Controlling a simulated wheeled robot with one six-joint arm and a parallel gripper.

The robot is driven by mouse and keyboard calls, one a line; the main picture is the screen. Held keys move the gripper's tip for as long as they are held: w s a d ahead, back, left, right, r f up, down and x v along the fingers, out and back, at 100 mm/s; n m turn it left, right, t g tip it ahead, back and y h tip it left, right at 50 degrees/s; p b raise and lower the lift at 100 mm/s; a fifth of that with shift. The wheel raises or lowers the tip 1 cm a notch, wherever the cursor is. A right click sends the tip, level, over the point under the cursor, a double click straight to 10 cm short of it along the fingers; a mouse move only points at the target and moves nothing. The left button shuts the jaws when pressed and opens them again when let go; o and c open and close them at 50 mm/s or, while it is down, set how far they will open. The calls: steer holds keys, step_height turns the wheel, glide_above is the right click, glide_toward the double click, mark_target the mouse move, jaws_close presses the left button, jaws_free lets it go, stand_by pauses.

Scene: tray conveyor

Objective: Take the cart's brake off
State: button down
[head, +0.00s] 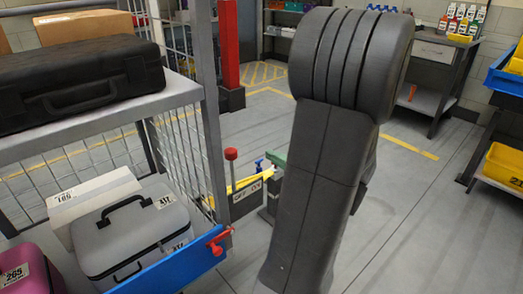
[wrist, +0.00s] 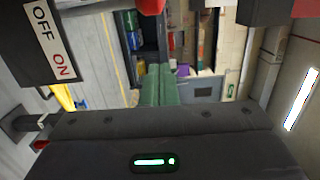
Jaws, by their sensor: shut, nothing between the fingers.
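The brake lever, a grey stem with a red knob (head: 231,154), stands upright at the cart's corner. Its plate (head: 247,191), marked OFF and ON, is beside it, and the lever is at the OFF end. In the wrist view the plate (wrist: 50,42) is at upper left and the red knob (wrist: 150,5) is cut by the top edge. My gripper (wrist: 158,76) has green fingers, closed together and empty, apart from the knob. In the head view its green part (head: 277,160) shows right of the lever, the rest hidden by my arm. The cart (head: 180,92) is at left.
The cart carries a black case (head: 80,85), a grey case (head: 130,235) and a white box (head: 92,203). A red catch (head: 218,240) sits on its blue bar (head: 165,272). Shelves with yellow bins (head: 503,165) stand at right. Floor beyond the lever is clear.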

steer(key=shift+p+v, duration=0.3)
steer(key=shift+v, duration=1.75)
steer(key=w+a+b, duration=0.1)
steer(key=w+a, duration=0.3)
steer(key=a, duration=0.6)
steer(key=shift+w+a, duration=0.15)
steer(key=shift+a, duration=0.05)
steer(key=shift+f, duration=0.1)
